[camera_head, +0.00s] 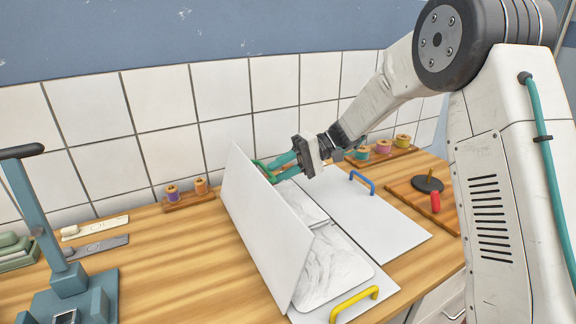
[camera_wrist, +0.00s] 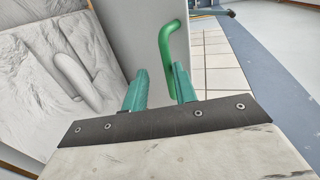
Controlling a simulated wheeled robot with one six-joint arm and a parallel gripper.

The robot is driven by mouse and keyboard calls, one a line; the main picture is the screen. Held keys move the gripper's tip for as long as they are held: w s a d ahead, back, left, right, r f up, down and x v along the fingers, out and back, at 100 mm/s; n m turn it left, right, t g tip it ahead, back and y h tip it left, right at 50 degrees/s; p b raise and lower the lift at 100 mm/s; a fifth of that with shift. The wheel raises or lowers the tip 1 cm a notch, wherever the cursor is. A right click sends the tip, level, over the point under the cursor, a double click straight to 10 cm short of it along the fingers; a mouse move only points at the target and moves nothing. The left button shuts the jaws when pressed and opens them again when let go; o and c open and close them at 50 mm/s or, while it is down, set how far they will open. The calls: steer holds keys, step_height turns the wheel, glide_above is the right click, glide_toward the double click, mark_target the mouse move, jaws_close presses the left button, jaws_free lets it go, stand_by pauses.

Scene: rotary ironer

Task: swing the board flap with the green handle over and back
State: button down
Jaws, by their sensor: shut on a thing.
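The white board flap (camera_head: 262,225) stands raised and tilted on the board over the wooden counter. Its green handle (camera_head: 262,168) is on the side facing my arm and also shows in the wrist view (camera_wrist: 169,48). My gripper (camera_head: 276,172) is at the green handle, with its teal fingers shut on it. In the wrist view my gripper (camera_wrist: 160,80) has one finger on each side of the handle's lower end. A grey-white marbled panel (camera_head: 335,262) lies beside the raised flap. Part of the handle is hidden by the fingers.
A flat white flap with a blue handle (camera_head: 362,182) lies to the right. A yellow handle (camera_head: 355,303) is at the front edge. Thread spools (camera_head: 186,192) stand behind. A blue-grey stand (camera_head: 68,270) is at left.

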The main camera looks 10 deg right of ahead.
mark_target(272, 178)
steer(key=shift+s+a+f, duration=0.2)
steer(key=shift+f, duration=0.6)
steer(key=c, duration=1.5)
jaws_free()
steer(key=shift+o, duration=1.3)
steer(key=shift+w+a+f, duration=0.1)
steer(key=shift+a+f, duration=0.1)
steer(key=shift+a, duration=0.2)
steer(key=shift+a+f, duration=0.1)
steer(key=shift+a, duration=0.5)
steer(key=shift+c, duration=1.2)
steer(key=shift+s+v, duration=0.2)
steer(key=shift+v, duration=0.85)
steer(key=shift+f, duration=0.1)
steer(key=v, duration=0.8)
steer(key=shift+r, duration=0.25)
